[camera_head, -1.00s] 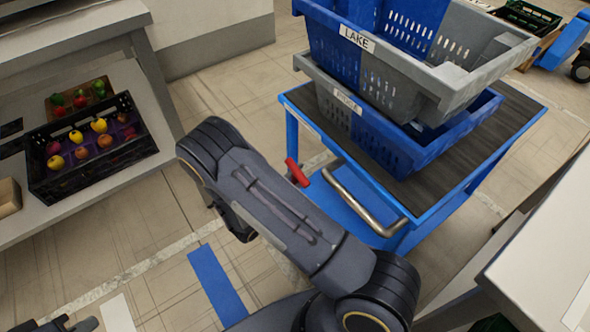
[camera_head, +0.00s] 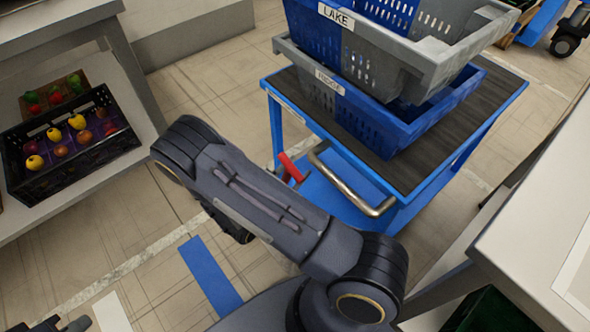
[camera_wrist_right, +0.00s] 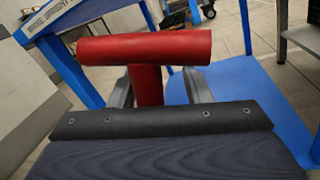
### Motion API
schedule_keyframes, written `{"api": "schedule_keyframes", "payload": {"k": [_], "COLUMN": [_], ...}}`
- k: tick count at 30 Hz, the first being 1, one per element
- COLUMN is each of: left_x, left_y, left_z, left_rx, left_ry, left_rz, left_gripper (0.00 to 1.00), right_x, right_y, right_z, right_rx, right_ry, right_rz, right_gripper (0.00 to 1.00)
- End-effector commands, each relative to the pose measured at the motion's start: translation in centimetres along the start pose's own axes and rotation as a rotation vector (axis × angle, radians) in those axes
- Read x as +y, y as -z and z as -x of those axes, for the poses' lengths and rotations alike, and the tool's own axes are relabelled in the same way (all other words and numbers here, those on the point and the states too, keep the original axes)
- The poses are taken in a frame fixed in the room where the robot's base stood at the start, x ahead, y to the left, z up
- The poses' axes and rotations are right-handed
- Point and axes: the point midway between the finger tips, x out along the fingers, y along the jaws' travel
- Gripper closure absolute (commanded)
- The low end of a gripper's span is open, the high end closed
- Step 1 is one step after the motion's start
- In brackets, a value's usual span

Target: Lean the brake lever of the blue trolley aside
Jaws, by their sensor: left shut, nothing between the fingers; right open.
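The blue trolley (camera_head: 275,88) stands right of centre in the head view. Its red brake lever (camera_head: 290,168) rises at the near left side, beside the curved metal handle (camera_head: 350,186). In the right wrist view the lever's red T-shaped top (camera_wrist_right: 145,47) is close ahead. My right gripper (camera_wrist_right: 158,90) is open, its fingers on either side of the lever's stem, with small gaps apparent. My left gripper (camera_head: 62,325) shows only partly at the bottom left edge, shut and empty, far from the trolley.
Stacked crates, a grey one (camera_head: 437,68) labelled LAKE above a blue one (camera_head: 402,138), sit on the trolley. A black fruit crate (camera_head: 72,165) is on the left shelf. A pale counter (camera_head: 530,230) stands close at right. Tiled floor with a blue stripe (camera_head: 210,277) is open at left.

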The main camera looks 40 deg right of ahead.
Motion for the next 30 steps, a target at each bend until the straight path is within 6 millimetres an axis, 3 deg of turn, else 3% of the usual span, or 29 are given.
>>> {"api": "schedule_keyframes", "payload": {"k": [15, 30], "left_x": [0.5, 0.5], "left_y": [0.5, 0.5], "left_z": [1.0, 1.0], "left_rx": [0.000, 0.000], "left_ry": [0.000, 0.000], "left_rz": [0.000, 0.000], "left_gripper": [1.00, 1.00], "right_x": [-0.1, -0.1], "right_y": [0.0, 0.0], "right_z": [7.0, 7.8], "right_rx": [0.002, 0.000], "right_ry": [0.000, 0.002], "right_rz": [0.001, 0.002], "right_gripper": [0.56, 0.56]}}
